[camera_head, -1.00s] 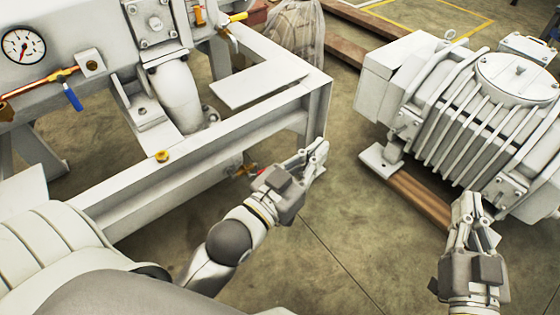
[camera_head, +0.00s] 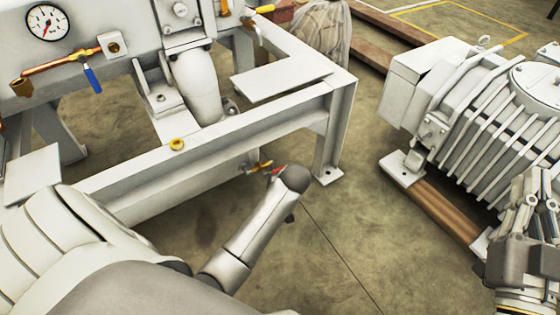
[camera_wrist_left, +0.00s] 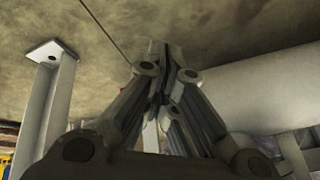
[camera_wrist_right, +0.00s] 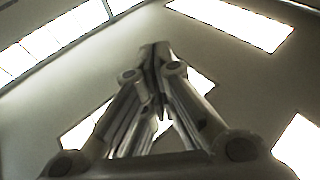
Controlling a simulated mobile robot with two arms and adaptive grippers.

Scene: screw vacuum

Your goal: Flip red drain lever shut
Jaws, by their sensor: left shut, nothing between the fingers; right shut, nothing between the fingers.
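The red drain lever (camera_head: 278,169) shows as a small red piece at a brass valve (camera_head: 262,167), low behind the frame's front beam. My left arm's grey joint partly covers it. My left gripper is hidden in the head view. My right gripper (camera_head: 527,182) is shut and empty at the right edge of the head view, and also shows in the right wrist view (camera_wrist_right: 155,50).
The white steel frame (camera_head: 225,140) has a leg (camera_head: 335,130) just right of the valve. A finned motor (camera_head: 480,120) stands on wooden beams at the right. A blue-handled valve (camera_head: 91,77) and a gauge (camera_head: 47,22) are at upper left. Floor between frame and motor is clear.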

